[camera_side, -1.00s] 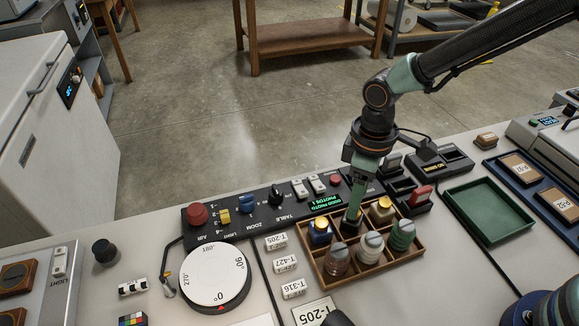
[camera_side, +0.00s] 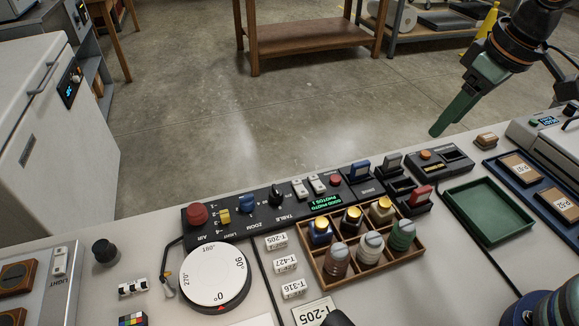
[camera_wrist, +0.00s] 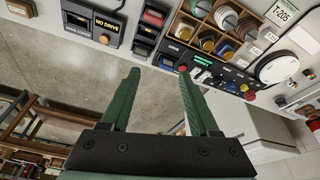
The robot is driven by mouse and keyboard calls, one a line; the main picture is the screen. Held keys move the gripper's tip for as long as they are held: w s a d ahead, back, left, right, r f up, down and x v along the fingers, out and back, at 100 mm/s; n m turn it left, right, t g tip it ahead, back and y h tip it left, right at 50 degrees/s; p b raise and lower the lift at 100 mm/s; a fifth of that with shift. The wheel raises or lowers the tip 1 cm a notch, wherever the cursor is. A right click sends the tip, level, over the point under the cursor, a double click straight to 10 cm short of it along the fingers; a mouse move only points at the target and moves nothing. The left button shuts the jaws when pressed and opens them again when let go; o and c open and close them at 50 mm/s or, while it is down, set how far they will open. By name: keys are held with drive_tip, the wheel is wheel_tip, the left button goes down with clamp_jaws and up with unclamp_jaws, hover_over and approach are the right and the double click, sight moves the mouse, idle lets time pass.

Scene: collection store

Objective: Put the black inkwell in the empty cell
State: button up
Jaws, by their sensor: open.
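The black inkwell (camera_side: 351,222) with a gold cap stands upright in the middle cell of the back row of the wooden tray (camera_side: 357,279). A blue inkwell (camera_side: 320,233) stands to its left and a pale inkwell (camera_side: 383,211) to its right, both gold-capped. The black inkwell also shows in the wrist view (camera_wrist: 208,44). My gripper (camera_side: 437,131) is raised well away from the tray, up and to the right in the side view. In the wrist view its green fingers (camera_wrist: 159,74) are apart with nothing between them.
A control panel (camera_side: 275,208) lies behind the tray. An empty green tray (camera_side: 489,212) is to the right, and a round turntable (camera_side: 215,277) to the left.

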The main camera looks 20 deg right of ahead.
drive_tip(key=s+d+r+m+t, duration=0.2)
drive_tip(key=s+d+m, duration=0.1)
drive_tip(key=d, duration=0.4)
drive_tip(key=shift+s+m+h, duration=0.3)
drive_tip(key=shift+s+h, duration=0.1)
drive_tip(key=shift+s, duration=0.1)
drive_tip(key=shift+r, duration=0.15)
idle(0.6)
